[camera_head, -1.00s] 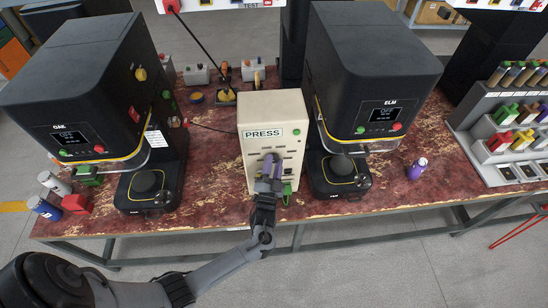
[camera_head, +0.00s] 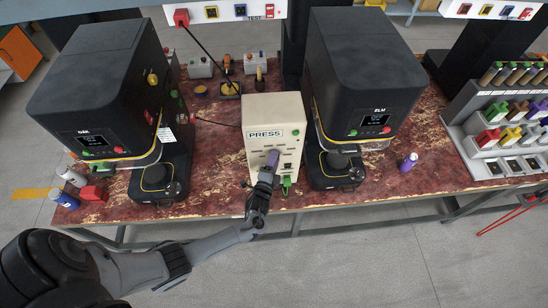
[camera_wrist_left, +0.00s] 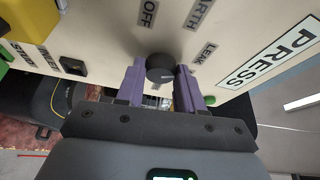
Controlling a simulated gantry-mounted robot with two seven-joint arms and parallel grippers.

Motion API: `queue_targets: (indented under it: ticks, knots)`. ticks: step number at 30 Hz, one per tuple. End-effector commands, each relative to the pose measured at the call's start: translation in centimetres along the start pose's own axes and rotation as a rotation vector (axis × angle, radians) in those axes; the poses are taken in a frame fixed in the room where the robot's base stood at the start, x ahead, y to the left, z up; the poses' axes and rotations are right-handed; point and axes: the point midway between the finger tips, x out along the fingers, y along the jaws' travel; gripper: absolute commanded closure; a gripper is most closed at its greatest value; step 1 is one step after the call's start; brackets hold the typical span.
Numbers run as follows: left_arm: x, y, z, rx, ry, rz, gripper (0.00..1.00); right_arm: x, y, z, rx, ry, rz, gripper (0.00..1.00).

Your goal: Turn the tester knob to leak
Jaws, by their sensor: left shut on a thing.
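The tester is a cream box (camera_head: 260,110) labelled PRESS, standing between two dark machines. Its black round knob shows in the left wrist view (camera_wrist_left: 160,67), with the labels OFF, LEAK and one partly cut-off label ending in RTH around it. My left gripper (camera_head: 270,160) is at the lower front of the box. Its purple fingers are on both sides of the knob in the left wrist view and are shut on it. In the head view the fingers hide the knob. I cannot tell which label the knob points to. My right gripper is not in view.
The OAK machine (camera_head: 100,85) stands left of the tester and the ELM machine (camera_head: 365,65) close on its right. A green part (camera_head: 287,182) is at the box's lower front. The floor in front is clear.

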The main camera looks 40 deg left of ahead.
Motion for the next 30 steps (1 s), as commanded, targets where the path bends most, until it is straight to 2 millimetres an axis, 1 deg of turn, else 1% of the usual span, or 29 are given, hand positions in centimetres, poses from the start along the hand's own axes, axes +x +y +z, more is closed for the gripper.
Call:
queue_targets:
  ticks: [3, 16, 17, 21, 22, 30]
  knots:
    - [0.0, -0.05, 0.05, 0.02, -0.001, 0.009, 0.94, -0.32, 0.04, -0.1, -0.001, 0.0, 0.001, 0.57]
    - [0.01, 0.04, 0.05, 0.028, -0.001, 0.012, 0.94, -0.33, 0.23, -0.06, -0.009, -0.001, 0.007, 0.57]
    - [0.0, 0.04, 0.05, 0.028, -0.001, 0.012, 0.62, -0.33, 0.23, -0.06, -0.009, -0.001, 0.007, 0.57]
    - [0.01, 0.02, 0.04, 0.028, 0.0, 0.012, 0.4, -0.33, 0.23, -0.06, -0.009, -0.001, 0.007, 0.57]
    - [0.01, 0.02, 0.03, 0.028, 0.0, 0.011, 0.37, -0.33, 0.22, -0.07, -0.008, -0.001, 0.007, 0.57]
    - [-0.04, 0.0, 0.01, 0.027, 0.0, 0.011, 0.37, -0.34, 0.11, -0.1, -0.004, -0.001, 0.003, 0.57]
